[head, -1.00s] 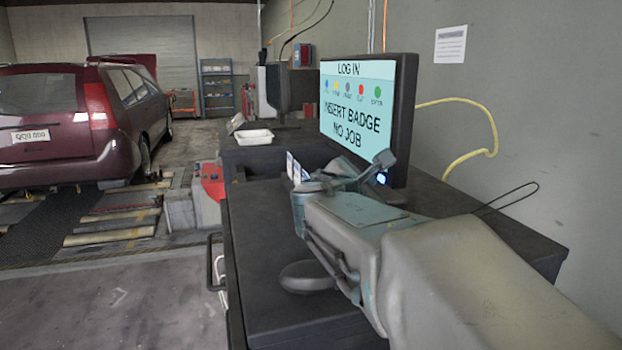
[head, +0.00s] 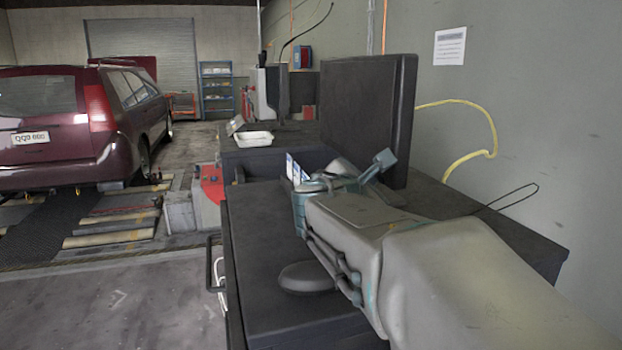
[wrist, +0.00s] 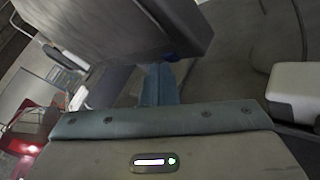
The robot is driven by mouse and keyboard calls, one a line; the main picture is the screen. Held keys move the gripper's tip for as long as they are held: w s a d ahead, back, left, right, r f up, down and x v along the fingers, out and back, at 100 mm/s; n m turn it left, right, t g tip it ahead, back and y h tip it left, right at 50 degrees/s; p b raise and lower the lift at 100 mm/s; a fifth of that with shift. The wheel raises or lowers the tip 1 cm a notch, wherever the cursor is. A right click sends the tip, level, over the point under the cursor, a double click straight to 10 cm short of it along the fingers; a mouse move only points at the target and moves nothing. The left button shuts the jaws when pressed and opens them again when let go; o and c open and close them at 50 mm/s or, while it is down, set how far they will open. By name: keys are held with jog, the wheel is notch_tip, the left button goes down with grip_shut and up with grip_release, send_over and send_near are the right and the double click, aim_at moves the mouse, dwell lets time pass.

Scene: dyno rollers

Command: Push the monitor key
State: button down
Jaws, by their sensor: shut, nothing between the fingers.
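The monitor (head: 366,105) stands on the dark cabinet in the head view, and its screen is dark. In the wrist view its casing (wrist: 130,30) fills the upper left. A small blue spot (wrist: 168,57), which looks like the monitor key, shows at the casing's lower edge. My gripper (wrist: 160,82) is shut and empty, its fingers pointing up to the blue spot. They look to be touching it or very close. In the head view my gripper (head: 345,182) is at the monitor's lower front, and the key is hidden.
The dark cabinet (head: 265,265) has a mouse-like object (head: 305,277) on it. Small cards (head: 296,170) stand beside my gripper. A white tray (head: 254,138) lies farther back. A dark red car (head: 85,125) stands at left; the wall (head: 540,110) is close at right.

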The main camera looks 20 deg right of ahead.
jog(key=shift+a, duration=0.4)
jog(key=shift+a, duration=3.05)
jog(key=shift+r, duration=0.1)
